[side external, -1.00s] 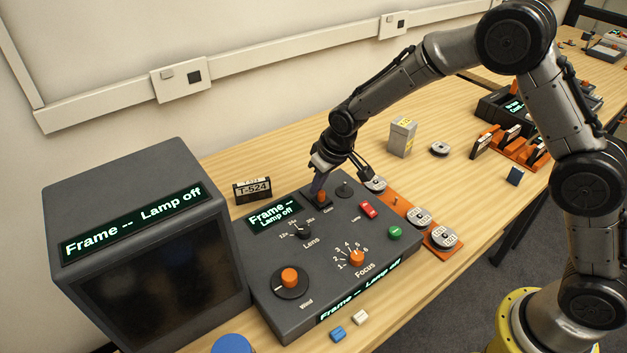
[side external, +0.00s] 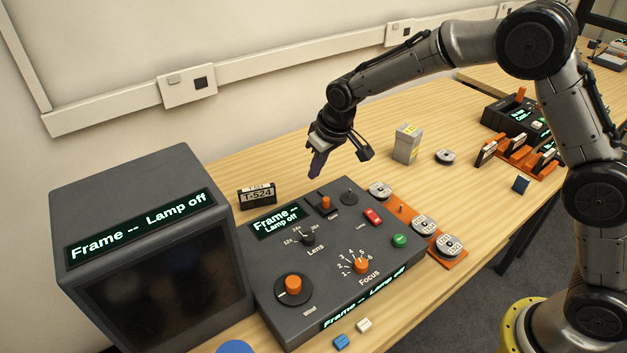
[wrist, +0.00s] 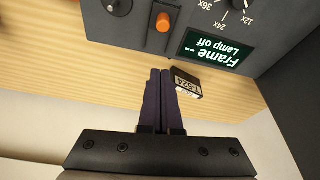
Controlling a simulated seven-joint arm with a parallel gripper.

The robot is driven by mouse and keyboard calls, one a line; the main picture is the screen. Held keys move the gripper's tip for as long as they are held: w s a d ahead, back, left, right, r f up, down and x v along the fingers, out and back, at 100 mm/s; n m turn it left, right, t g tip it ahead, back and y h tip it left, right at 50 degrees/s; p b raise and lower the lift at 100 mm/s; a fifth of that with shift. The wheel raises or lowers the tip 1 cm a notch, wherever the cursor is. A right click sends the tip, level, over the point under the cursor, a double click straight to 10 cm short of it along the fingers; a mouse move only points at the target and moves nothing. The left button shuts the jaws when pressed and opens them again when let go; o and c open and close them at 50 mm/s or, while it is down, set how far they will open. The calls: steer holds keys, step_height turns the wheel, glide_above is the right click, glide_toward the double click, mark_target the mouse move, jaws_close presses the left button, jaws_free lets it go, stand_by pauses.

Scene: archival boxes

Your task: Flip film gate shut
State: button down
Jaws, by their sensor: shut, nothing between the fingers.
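The control panel (side external: 330,255) lies on the table. Near its back edge is a dark slot with a small orange-tipped lever (side external: 326,203), which appears to be the film gate; its label is too small to read. The lever also shows at the top of the wrist view (wrist: 163,22). I cannot tell whether this position is open or shut. My gripper (side external: 316,174) is above and behind the panel's back edge, apart from the lever. Its dark fingers (wrist: 160,74) are together and empty in the wrist view, pointing toward the panel.
A monitor (side external: 150,240) reading "Frame -- Lamp off" stands left. A T-524 box (side external: 257,195) sits behind the panel, near my fingers. An orange strip (side external: 404,212) with reels lies right of the panel. A grey-yellow box (side external: 407,143) stands behind it.

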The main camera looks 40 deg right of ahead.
steer(key=shift+v, duration=2.15)
steer(key=s+d+r+t, duration=0.1)
steer(key=s+d+r, duration=0.1)
steer(key=r, duration=0.4)
steer(key=s+d+r+t, duration=0.1)
steer(key=s+d+r, duration=0.1)
steer(key=r, duration=0.4)
steer(key=s+d+r+m+t, duration=0.1)
steer(key=s+d+r, duration=0.35)
steer(key=s, duration=0.45)
steer(key=s+d+f, duration=0.1)
steer(key=s+f, duration=0.2)
steer(key=s, duration=0.8)
steer(key=s+d+f+g, duration=0.1)
steer(key=s+f, duration=0.3)
steer(key=s, duration=0.7)
steer(key=shift+d+m+h, duration=0.3)
steer(key=shift+d+m, duration=0.05)
steer(key=shift+m, duration=0.05)
steer(key=shift+s, duration=0.1)
